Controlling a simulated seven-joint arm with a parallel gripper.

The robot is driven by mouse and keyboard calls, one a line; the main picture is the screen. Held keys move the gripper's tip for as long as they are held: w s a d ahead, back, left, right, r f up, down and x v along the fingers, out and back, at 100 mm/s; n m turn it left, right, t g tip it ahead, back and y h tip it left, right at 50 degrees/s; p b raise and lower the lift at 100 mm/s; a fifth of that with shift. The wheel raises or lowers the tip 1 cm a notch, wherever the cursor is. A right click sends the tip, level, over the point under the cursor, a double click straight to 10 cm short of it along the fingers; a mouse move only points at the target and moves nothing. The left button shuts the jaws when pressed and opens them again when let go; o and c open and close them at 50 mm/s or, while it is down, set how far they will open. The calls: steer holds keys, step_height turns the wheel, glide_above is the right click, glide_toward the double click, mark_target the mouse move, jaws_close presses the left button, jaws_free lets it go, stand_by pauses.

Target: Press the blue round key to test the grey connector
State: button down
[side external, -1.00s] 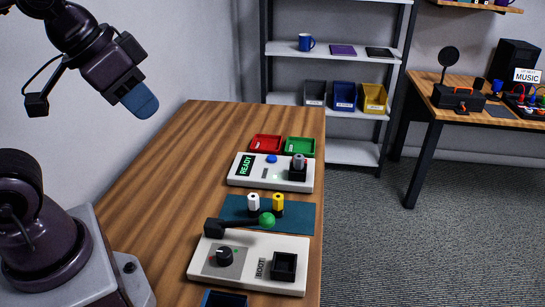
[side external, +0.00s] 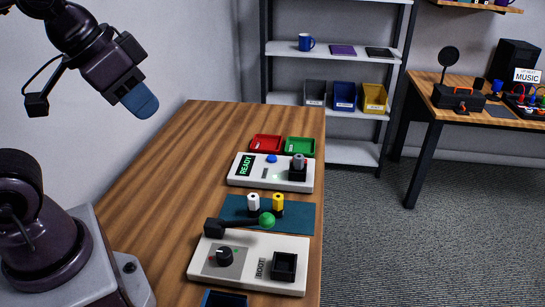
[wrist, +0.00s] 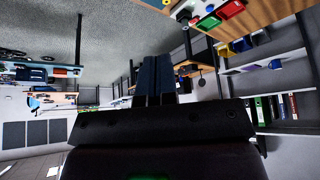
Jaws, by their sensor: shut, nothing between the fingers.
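The blue round key (side external: 272,158) is on the top of a white tester box (side external: 240,181), left of the grey connector (side external: 298,161). The grey connector stands upright in a dark socket on the box's right part. A display on the box (side external: 246,165) reads READY in green. My gripper (side external: 141,102) is shut and empty, high in the air at the upper left, well apart from the box. In the wrist view its blue fingers (wrist: 153,78) are together.
A red tray (side external: 266,143) and a green tray (side external: 301,147) lie behind the tester. White and yellow connectors (side external: 278,201) stand on a teal mat (side external: 233,208) in front. Nearer is a white box (side external: 288,244) with a green-knobbed lever. The table's left part is clear.

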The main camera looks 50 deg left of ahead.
steer(key=w+a+f+n+g+h, duration=0.1)
steer(key=w+a+f+n+h, duration=0.15)
steer(key=w+f+n, duration=0.65)
steer(key=w+a+f+n+h, duration=0.2)
steer(key=w+a+f+n, duration=0.3)
steer(key=w, duration=0.8)
steer(key=w+a+f+n+t+y, duration=0.3)
steer(key=w+a+f+n, duration=0.3)
steer(key=w+a+n, duration=0.3)
steer(key=w+n+t, duration=0.1)
steer(key=w+n, duration=0.1)
steer(key=w, duration=0.1)
steer(key=shift+w+f, duration=0.2)
steer(key=shift+w, duration=0.05)
